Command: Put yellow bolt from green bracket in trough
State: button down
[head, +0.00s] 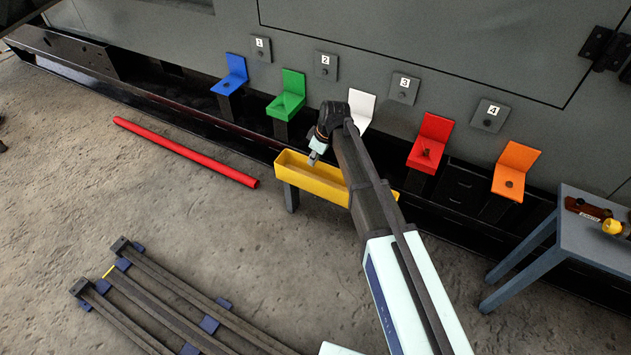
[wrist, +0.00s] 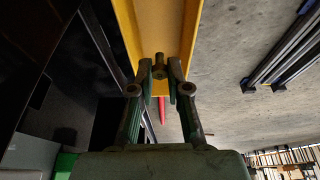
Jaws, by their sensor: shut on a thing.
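The yellow trough (head: 310,184) stands in front of the bracket row in the head view; it also fills the upper middle of the wrist view (wrist: 150,22). My gripper (head: 313,160) is over the trough's opening in the head view. In the wrist view my gripper (wrist: 160,72) is shut on a small bolt (wrist: 159,62), which looks dull yellow-brown in shadow. The bolt shows against the trough's inside; I cannot tell how far above the floor it is.
Blue (head: 236,66), white (head: 362,104), red (head: 434,127) and orange (head: 518,157) brackets line the enclosure wall. A red rod (head: 185,151) and dark rails (head: 165,300) lie on the floor. A grey-blue table (head: 590,240) stands at right.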

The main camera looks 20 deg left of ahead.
notch_tip(320, 180, down, 10)
jog(key=b, duration=0.3)
jog(key=shift+r, duration=0.15)
jog(key=c, duration=1.4)
grip_release()
jog(key=p+v, duration=0.5)
jog(key=v, duration=0.7)
